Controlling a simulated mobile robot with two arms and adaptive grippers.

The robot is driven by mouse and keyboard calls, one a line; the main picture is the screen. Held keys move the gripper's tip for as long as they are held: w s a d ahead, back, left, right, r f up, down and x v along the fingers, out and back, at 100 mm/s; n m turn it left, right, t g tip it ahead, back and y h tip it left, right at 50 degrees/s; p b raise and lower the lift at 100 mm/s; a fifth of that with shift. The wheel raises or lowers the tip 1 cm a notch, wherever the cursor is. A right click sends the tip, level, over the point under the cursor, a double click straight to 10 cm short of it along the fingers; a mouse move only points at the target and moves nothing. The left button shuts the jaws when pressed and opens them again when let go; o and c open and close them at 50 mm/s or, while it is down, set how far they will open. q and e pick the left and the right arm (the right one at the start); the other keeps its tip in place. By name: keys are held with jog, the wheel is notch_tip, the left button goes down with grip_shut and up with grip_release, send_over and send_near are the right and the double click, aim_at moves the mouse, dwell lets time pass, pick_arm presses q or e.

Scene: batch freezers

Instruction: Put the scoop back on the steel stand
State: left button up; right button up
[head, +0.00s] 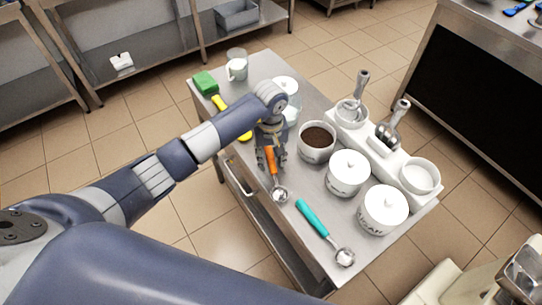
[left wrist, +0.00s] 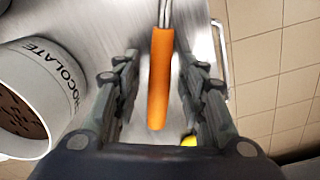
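A scoop with an orange handle (head: 270,160) and a steel bowl lies on the steel table (head: 310,237). My left gripper (head: 272,167) is over this handle, pointing down. In the left wrist view the orange handle (left wrist: 159,80) lies between the two open fingers (left wrist: 158,88), with a gap on each side. A scoop with a teal handle (head: 312,218) lies nearer the front edge. A yellow handle (head: 219,103) shows partly behind my arm. Two steel-handled scoops (head: 358,88) stand in a white holder (head: 378,152). I cannot pick out a separate steel stand. My right gripper is out of view.
A green sponge (head: 205,82) and a glass jug (head: 237,66) are at the far left. Bare tabletop lies around the teal scoop.

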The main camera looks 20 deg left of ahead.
aim_at(271, 159)
pick_arm(q)
jog(key=shift+r, duration=0.1)
jog(key=shift+r, duration=0.25)
notch_tip(271, 159, up, 12)
jog(key=b, duration=0.2)
jog(key=shift+f+b, duration=0.2)
jog(key=shift+b, duration=0.2)
jog(key=shift+s, duration=0.1)
